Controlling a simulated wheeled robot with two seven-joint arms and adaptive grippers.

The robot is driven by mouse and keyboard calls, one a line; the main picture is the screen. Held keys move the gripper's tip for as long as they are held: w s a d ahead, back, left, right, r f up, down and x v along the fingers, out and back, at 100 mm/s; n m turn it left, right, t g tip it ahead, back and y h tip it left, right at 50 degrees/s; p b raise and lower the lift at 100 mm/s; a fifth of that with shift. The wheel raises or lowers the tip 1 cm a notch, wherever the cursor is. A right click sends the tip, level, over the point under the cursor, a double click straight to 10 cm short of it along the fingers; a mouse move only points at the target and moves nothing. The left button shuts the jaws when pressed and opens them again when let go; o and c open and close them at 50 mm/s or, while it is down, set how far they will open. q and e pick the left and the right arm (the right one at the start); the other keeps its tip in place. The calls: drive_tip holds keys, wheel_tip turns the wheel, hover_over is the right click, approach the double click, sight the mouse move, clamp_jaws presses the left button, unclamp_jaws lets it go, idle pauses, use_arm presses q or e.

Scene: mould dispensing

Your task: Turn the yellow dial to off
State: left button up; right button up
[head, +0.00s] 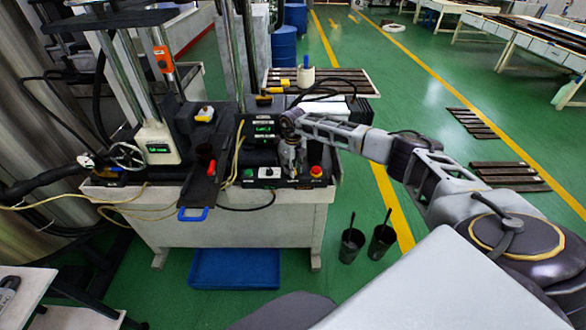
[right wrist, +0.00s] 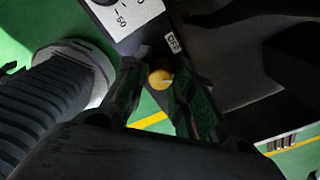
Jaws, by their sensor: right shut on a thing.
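The yellow dial (right wrist: 160,78) is a small round knob with a pale mark on its face, on a dark control panel. It shows in the right wrist view between the fingers of my right gripper (right wrist: 155,84), which is shut on it. A white label reading OFF (right wrist: 172,43) sits on the panel just above the dial. In the head view my right gripper (head: 289,153) points down over the front control box (head: 269,182) and hides the dial. My left gripper is not in view.
The box carries a red stop button (head: 317,171) right of my gripper and a green button (head: 249,172) to the left. A lit green display (head: 264,129) stands behind. Two dark buckets stand on the floor.

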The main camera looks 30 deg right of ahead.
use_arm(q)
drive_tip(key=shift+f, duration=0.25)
use_arm(e)
drive_tip(key=shift+n, duration=0.3)
drive_tip(key=n+b, duration=0.3)
drive_tip(key=shift+f+n, duration=0.1)
drive_tip(key=shift+n, duration=0.2)
drive_tip(key=n+b, duration=0.2)
drive_tip(key=n, duration=0.3)
drive_tip(key=shift+b, duration=0.3)
drive_tip(key=shift+n+b, duration=0.35)
drive_tip(key=shift+n, duration=0.55)
drive_tip(key=shift+n+b, duration=0.4)
drive_tip(key=shift+n, duration=0.6)
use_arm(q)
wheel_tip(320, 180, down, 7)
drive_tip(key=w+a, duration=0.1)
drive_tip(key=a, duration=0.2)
use_arm(e)
drive_tip(key=shift+n, duration=0.5)
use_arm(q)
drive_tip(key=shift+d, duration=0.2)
use_arm(e)
drive_tip(key=o, duration=1.1)
drive_tip(key=shift+c, duration=0.2)
